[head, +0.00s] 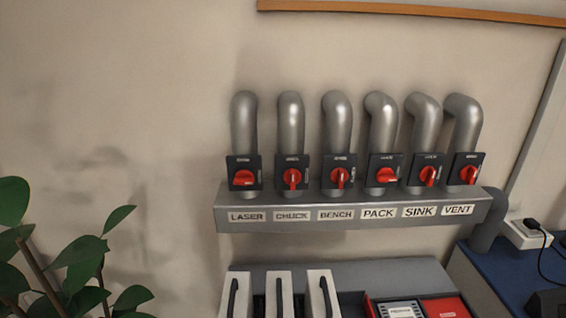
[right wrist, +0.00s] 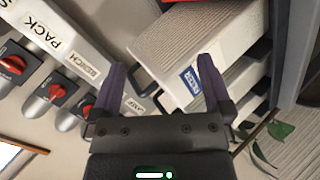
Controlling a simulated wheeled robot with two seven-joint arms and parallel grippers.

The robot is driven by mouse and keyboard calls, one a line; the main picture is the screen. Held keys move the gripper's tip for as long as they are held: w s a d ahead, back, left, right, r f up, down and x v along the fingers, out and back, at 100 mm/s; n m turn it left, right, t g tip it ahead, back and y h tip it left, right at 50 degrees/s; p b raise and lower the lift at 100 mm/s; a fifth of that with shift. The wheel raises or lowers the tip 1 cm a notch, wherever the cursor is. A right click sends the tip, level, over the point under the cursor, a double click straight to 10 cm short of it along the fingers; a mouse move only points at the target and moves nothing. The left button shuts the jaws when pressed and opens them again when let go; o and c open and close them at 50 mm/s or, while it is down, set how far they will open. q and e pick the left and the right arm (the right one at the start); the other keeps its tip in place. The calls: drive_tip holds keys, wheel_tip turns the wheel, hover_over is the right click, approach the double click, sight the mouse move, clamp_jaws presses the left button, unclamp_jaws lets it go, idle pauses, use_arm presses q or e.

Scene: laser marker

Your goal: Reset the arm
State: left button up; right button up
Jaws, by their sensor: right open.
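My right gripper (right wrist: 160,63) shows in the right wrist view, with its two dark purple fingers spread wide and nothing held between them. A white ribbed box with a blue label (right wrist: 190,78) lies beyond the fingertips; I cannot tell how far. Neither gripper shows in the head view. The head view shows a grey rail (head: 350,222) with a row of red rotary switches. The LASER switch (head: 243,178) and PACK switch (head: 385,175) have level handles. The CHUCK switch (head: 292,178) and BENCH switch (head: 340,177) have upright handles. The VENT handle (head: 468,175) is roughly upright.
Grey pipes (head: 337,125) rise behind the switches. White binders with dark handles (head: 280,295) stand below the rail, beside a red box (head: 445,307). A plant (head: 85,260) is at the left. A blue surface (head: 505,270) with a white socket block (head: 524,235) is at the right.

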drive_tip(key=s+d+f+m+g+b, duration=0.1)
drive_tip(key=s+f+m+g, duration=0.1)
drive_tip(key=s+f, duration=0.4)
drive_tip(key=s+f+m+g+b, duration=0.15)
drive_tip(key=s+f, duration=0.25)
drive_tip(key=f, duration=0.4)
drive_tip(key=s+f+m+g+b, duration=0.1)
drive_tip(key=s+f, duration=0.3)
drive_tip(key=s, duration=0.4)
drive_tip(key=s+f+m+g+b, duration=0.1)
drive_tip(key=s+f+m+g, duration=0.2)
drive_tip(key=s, duration=0.5)
drive_tip(key=s+f+m+g+b, duration=0.1)
drive_tip(key=s+f+m+g, duration=0.2)
drive_tip(key=s+f, duration=0.3)
drive_tip(key=s, duration=0.3)
drive_tip(key=shift+a+f+b, duration=0.35)
drive_tip(key=shift+b, duration=0.05)
drive_tip(key=shift+g, duration=0.25)
